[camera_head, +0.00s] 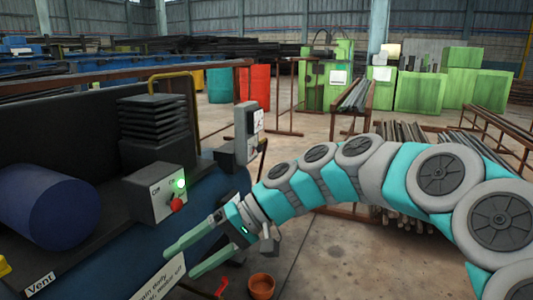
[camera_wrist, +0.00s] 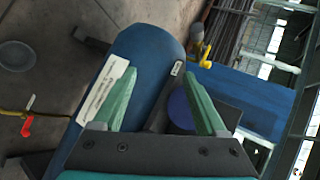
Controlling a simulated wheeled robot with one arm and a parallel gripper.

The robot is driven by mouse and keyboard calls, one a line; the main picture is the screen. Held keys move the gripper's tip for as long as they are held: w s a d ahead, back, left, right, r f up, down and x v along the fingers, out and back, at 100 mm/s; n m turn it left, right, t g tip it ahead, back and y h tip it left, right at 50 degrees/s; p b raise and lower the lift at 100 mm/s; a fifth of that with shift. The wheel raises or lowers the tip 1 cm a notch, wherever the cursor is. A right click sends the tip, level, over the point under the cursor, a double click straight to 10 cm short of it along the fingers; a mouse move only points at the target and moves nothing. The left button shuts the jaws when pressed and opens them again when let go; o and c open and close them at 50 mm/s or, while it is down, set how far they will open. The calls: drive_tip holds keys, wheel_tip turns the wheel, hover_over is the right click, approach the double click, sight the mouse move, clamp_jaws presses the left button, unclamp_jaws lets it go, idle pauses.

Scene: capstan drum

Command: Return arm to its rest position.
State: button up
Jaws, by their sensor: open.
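My gripper (camera_head: 180,262) is at the end of my teal and grey arm, in the lower middle of the head view. Its two green fingers are spread apart, with nothing between them. In the wrist view my gripper (camera_wrist: 160,72) also shows open fingers, above a blue tank (camera_wrist: 143,48). The dark blue drum (camera_head: 45,208) lies at the left of the head view, apart from the fingers. It shows partly behind the right finger in the wrist view (camera_wrist: 180,110). My arm reaches in from the right, bent in an arch.
A control box (camera_head: 155,192) with a lit green lamp and red knob stands near my gripper. A white label (camera_head: 160,280) and a terracotta pot (camera_head: 262,286) are low down. A metal-bar rack (camera_head: 356,95) stands behind my arm. Open floor (camera_head: 310,125) lies beyond.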

drive_tip(key=s+d+f+m+h, duration=0.1)
drive_tip(key=s+d+f+h, duration=0.2)
drive_tip(key=s+d, duration=0.4)
drive_tip(key=s+d+f+m+t+h+p, duration=0.1)
drive_tip(key=s+d+f+h, duration=0.3)
drive_tip(key=d, duration=0.8)
drive_tip(key=s+d+f+m+h+p, duration=0.1)
drive_tip(key=s+d+f+h, duration=0.3)
drive_tip(key=s+d, duration=0.5)
wheel_tip(320, 180, down, 2)
drive_tip(key=shift+s+d+f+m+t, duration=0.25)
drive_tip(key=shift+s+d+m+t, duration=0.15)
drive_tip(key=shift+m, duration=0.3)
drive_tip(key=shift+w+a, duration=0.1)
